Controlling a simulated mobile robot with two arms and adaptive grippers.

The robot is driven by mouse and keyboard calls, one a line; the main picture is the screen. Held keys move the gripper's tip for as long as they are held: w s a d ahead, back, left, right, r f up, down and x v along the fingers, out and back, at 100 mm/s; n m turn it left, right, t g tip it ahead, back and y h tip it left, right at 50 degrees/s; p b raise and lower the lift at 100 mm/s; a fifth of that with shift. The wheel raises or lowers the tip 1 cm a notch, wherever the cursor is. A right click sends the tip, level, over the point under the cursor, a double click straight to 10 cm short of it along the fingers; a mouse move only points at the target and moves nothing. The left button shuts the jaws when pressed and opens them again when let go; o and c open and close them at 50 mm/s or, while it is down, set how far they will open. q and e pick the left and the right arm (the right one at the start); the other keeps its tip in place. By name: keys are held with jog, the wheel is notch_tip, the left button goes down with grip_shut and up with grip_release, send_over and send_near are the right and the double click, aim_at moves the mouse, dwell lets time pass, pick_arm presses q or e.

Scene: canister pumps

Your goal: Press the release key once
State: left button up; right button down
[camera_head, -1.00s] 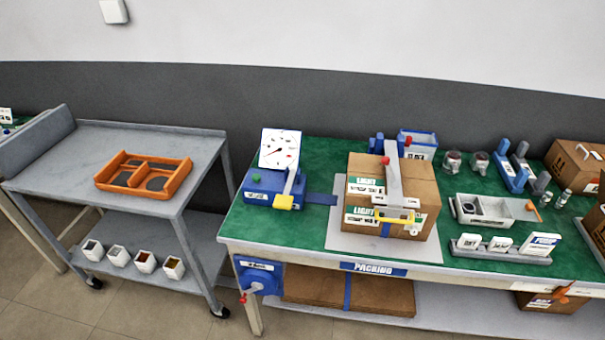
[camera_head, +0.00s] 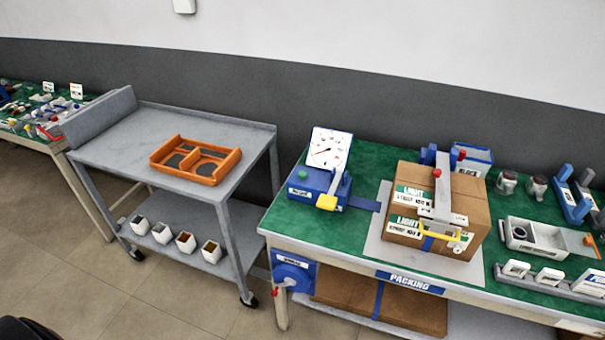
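A blue device (camera_head: 308,186) with a white dial (camera_head: 329,149) and a red needle stands at the left end of the green packing table. It has a green button (camera_head: 303,174) on top and a yellow block (camera_head: 328,202) at its front right, below a grey lever. A label is on its front, too small to read. I cannot tell which part is the release key. Neither of my grippers is in view.
A cardboard box (camera_head: 473,213) under a grey arm with a yellow handle (camera_head: 443,232) stands right of the device. A grey cart (camera_head: 125,135) with an orange tray (camera_head: 226,168) is at left. Bare floor (camera_head: 110,285) lies in front of the cart.

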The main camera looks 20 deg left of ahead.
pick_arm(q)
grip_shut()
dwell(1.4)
